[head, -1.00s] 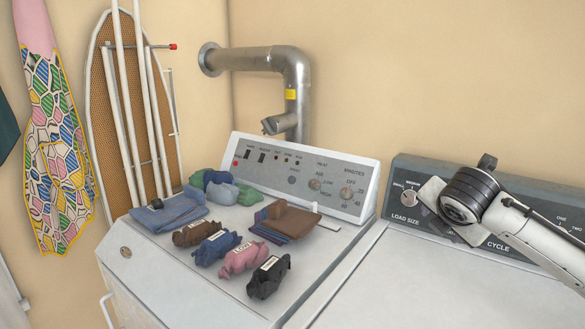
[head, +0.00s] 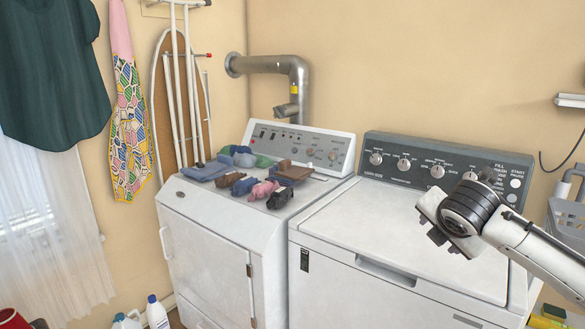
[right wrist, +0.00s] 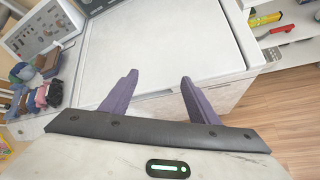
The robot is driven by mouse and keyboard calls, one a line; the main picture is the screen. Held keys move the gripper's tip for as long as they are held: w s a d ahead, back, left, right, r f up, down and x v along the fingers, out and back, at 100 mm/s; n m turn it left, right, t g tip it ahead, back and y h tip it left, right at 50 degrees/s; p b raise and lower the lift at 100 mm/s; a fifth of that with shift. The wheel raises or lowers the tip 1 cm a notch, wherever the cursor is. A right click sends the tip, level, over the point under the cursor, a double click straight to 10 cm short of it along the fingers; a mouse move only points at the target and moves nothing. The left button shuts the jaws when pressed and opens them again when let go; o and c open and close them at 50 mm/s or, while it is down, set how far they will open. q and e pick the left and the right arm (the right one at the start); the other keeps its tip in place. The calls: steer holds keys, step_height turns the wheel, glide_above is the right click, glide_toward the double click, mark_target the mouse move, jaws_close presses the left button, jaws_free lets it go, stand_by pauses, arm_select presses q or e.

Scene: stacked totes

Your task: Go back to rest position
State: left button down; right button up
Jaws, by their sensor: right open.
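My right arm comes in from the right in the head view, with its gripper (head: 440,236) in front of the washer's panel, above the lid. In the right wrist view the right gripper (right wrist: 158,82) has its two purple fingers apart, with nothing between them. The washer's white lid shows beyond the fingertips. My left gripper is in neither current view.
The washer (head: 400,235) stands right of the dryer (head: 215,235). Several folded and rolled clothes (head: 240,175) lie on the dryer top. An ironing board (head: 180,100) leans at the wall. Bottles (head: 157,312) stand on the floor. A grey basket (head: 567,222) is at the right.

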steer(key=s+a+f+m+y, duration=0.25)
steer(key=a+f, duration=0.35)
steer(key=f, duration=0.3)
steer(key=s+a+f+m+g+y, duration=0.1)
steer(key=s+a+f+m+y, duration=0.1)
steer(key=s+a+f, duration=0.45)
steer(key=s+a+f+m+y, duration=0.1)
steer(key=a+f+m+y, duration=0.3)
steer(key=f, duration=0.6)
arm_select(q)
steer(key=shift+w+f, duration=0.25)
steer(key=shift+w, duration=0.25)
arm_select(e)
steer(key=s+d+f+m+h, duration=0.1)
steer(key=s+f+m, duration=0.5)
steer(key=s, duration=0.6)
steer(key=s+d+f+m+h, duration=0.1)
steer(key=s+f+m, duration=0.6)
steer(key=s, duration=0.6)
steer(key=shift+s+f, duration=0.3)
steer(key=shift+f, duration=0.4)
arm_select(q)
steer(key=shift+w, duration=0.1)
arm_select(e)
steer(key=shift+m, duration=0.25)
steer(key=shift+c, duration=0.2)
